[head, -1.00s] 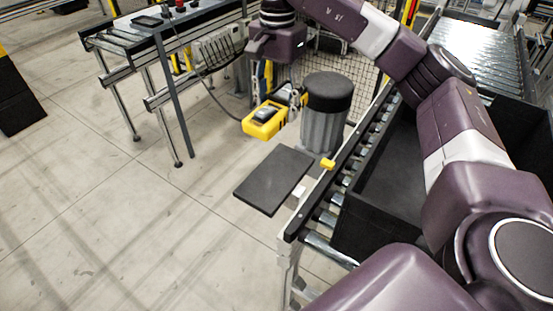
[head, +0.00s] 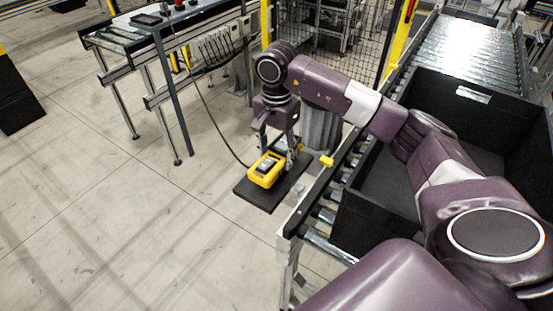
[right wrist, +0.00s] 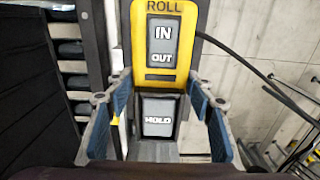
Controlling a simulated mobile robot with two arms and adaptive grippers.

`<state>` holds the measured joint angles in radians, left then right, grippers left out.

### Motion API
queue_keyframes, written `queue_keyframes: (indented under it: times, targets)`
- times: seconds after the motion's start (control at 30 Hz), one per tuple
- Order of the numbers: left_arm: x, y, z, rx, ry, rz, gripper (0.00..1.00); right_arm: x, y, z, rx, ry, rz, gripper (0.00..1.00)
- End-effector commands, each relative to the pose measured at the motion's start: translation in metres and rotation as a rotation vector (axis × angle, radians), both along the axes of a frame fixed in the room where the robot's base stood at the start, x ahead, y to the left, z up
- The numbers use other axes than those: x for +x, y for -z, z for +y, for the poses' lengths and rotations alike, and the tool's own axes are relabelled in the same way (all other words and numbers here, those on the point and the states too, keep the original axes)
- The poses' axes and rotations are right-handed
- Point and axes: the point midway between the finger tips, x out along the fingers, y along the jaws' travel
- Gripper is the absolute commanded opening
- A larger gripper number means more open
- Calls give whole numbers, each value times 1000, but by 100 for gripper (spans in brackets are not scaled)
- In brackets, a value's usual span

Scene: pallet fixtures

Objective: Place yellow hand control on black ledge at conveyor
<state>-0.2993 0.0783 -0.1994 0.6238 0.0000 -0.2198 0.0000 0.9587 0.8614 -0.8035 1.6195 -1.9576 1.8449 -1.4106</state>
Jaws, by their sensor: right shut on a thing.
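The yellow hand control (head: 265,172), with grey buttons and a black cable, is over the black ledge (head: 257,199) at the conveyor's side. I cannot tell whether it touches the ledge or hangs just above it. My right gripper (head: 281,157) is shut on the hand control from above. In the right wrist view the control (right wrist: 163,72) shows its IN, OUT and HOLD buttons between the blue finger pads of that gripper (right wrist: 158,98). The control hides part of the ledge. My left gripper is not in view.
The roller conveyor (head: 318,237) runs beside the ledge and carries a black bin (head: 375,228). A yellow block (head: 327,162) sits on its rail. A grey post (head: 320,130) stands behind the gripper. Another conveyor (head: 115,52) is at upper left. Floor left of the ledge is clear.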

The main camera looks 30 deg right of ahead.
Motion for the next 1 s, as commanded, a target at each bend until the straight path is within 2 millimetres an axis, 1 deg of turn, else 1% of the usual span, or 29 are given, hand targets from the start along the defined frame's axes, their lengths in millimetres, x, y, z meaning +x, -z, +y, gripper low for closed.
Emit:
queue_keyframes:
  times: [0.1, 0.2, 0.4, 0.53, 0.57, 0.6, 0.7, 1.0]
  targets:
    - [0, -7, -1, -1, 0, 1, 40, -1, 17, 0, 0, 0, 4, 8]
    - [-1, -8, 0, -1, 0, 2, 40, 0, 26, 0, 1, 0, 1, 8]
    - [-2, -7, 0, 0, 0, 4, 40, 0, 26, 0, 0, 0, -1, 8]
    - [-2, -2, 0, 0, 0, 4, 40, 0, 31, 0, 0, -1, 0, 8]
    - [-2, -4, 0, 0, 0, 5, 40, 0, 30, 0, 1, -1, 1, 52]
    - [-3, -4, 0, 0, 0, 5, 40, 0, 29, 0, 1, -1, 1, 56]
    - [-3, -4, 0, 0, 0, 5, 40, 0, 29, 0, 1, -1, 1, 66]
    - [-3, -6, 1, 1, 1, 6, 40, 0, 27, 0, 1, 0, 1, 66]
